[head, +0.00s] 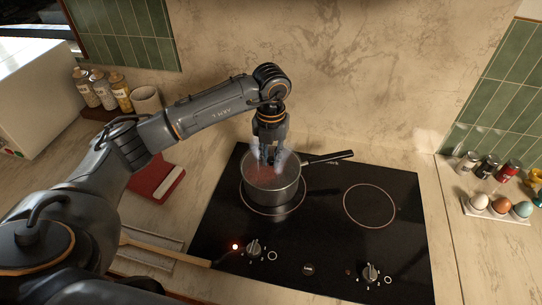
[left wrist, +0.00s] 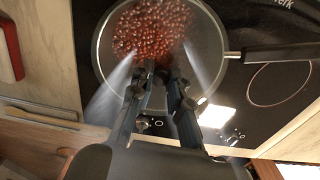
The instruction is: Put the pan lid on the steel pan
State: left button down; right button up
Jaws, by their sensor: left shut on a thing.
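The steel pan (head: 272,196) stands on the rear left burner of the black hob, its dark handle pointing right. Red, bubbling contents show inside it in the left wrist view (left wrist: 150,28). My left gripper (head: 270,160) is over the pan, pointing down, shut on the pan lid. The lid looks like clear glass and is hard to make out; its round edge shows around the contents in the left wrist view (left wrist: 215,75). I cannot tell whether the lid rests on the rim or is slightly above it. My right gripper is not in view.
The right burner (head: 369,205) is bare. Control knobs (head: 254,247) and a lit red light are at the hob's front. A wooden spoon (head: 165,250) lies left of it, near a red item (head: 156,182). Eggs (head: 501,206) and small jars (head: 487,167) stand at right.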

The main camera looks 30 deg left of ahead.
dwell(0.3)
pick_arm(q)
jog(key=c, duration=0.7)
grip_release()
jog(key=shift+r+p, duration=2.1)
jog(key=shift+r, duration=1.45)
jog(key=shift+f, duration=0.15)
